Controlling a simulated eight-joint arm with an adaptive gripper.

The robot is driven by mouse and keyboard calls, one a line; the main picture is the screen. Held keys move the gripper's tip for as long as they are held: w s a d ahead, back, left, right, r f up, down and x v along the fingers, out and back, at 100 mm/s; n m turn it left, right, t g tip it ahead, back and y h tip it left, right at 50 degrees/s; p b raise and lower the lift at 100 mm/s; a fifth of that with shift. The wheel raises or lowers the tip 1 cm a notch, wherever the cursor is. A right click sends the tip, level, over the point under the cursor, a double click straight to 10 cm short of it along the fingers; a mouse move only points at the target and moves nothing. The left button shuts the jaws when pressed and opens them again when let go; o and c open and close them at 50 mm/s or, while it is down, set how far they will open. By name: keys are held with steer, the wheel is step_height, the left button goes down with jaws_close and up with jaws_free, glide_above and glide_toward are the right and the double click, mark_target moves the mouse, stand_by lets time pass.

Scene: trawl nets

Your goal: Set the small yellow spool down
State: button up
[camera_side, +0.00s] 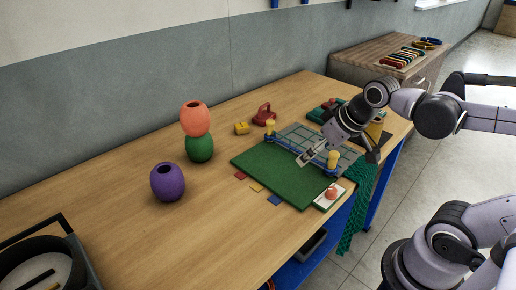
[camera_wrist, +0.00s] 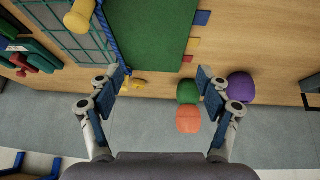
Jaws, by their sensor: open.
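Two yellow spool-shaped pieces stand by the blue-edged net frame, one at its near end (camera_side: 333,158) and one at its far end (camera_side: 270,127). The near one looks large at the top left of the wrist view (camera_wrist: 80,15). A smaller yellow piece (camera_side: 241,128) lies on the table beyond the green mat (camera_side: 262,172); I cannot tell if it is a spool. The wrist view shows nothing between the fingertips (camera_wrist: 163,80). A small yellow shape (camera_wrist: 138,83) shows beside the left finger.
An orange float (camera_side: 195,118) sits on a green float (camera_side: 199,149); a purple float (camera_side: 167,182) stands nearer. A red tool (camera_side: 264,114) lies behind the mat. A white card (camera_side: 326,202) with an orange-red item is at its near corner.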

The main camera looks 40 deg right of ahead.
steer(key=shift+t+y, duration=0.3)
steer(key=shift+t, duration=0.1)
steer(key=a, duration=0.1)
steer(key=s+a+f, duration=0.1)
steer(key=a, duration=0.1)
steer(key=shift+s+a+f, duration=0.15)
steer(key=shift+s+f, duration=0.2)
stand_by(0.6)
